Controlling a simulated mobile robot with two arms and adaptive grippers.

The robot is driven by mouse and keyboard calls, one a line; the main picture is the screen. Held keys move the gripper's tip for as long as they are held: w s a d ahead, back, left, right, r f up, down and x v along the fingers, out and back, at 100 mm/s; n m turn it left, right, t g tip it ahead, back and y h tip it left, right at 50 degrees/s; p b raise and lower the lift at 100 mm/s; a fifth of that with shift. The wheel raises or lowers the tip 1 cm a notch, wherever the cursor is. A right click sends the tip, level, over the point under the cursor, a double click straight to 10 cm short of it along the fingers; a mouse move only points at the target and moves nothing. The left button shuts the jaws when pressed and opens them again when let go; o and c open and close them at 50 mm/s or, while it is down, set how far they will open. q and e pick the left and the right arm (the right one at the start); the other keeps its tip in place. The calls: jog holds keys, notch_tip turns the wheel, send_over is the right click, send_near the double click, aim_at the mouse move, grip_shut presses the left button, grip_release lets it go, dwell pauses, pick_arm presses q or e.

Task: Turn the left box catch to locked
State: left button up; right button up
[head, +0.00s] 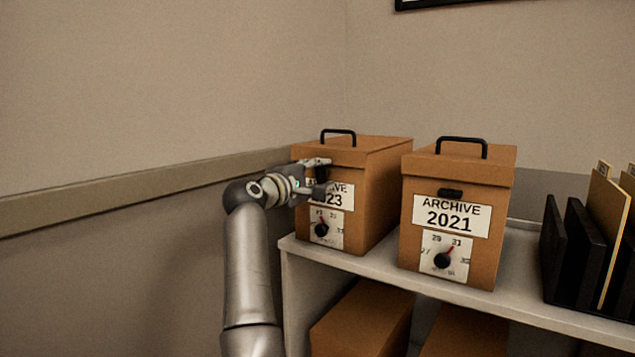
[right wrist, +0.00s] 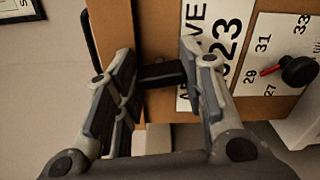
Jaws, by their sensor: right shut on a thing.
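The left box (head: 374,200), brown and marked ARCHIVE 2023, stands on the shelf with its lid on. My right gripper (head: 322,177) is at its front, just above the label, and hides the catch in the head view. In the right wrist view the black catch (right wrist: 160,75) lies between the finger pads of my right gripper (right wrist: 158,84), which is shut on it. The catch spans from one pad to the other, along the line from lid to label. My left gripper is not in view.
A second box (head: 487,255), ARCHIVE 2021, stands to the right with its black catch (head: 450,193) lying level. Both boxes have a dial below the label; the left dial (right wrist: 298,70) is close to my gripper. Black file holders (head: 570,250) stand at the far right.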

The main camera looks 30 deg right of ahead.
jog(key=shift+f+m+b, duration=0.2)
jog(key=shift+m+b, duration=0.15)
jog(key=shift+m, duration=0.65)
jog(key=o, duration=1)
jog(key=shift+r, duration=0.1)
jog(key=shift+r, duration=0.1)
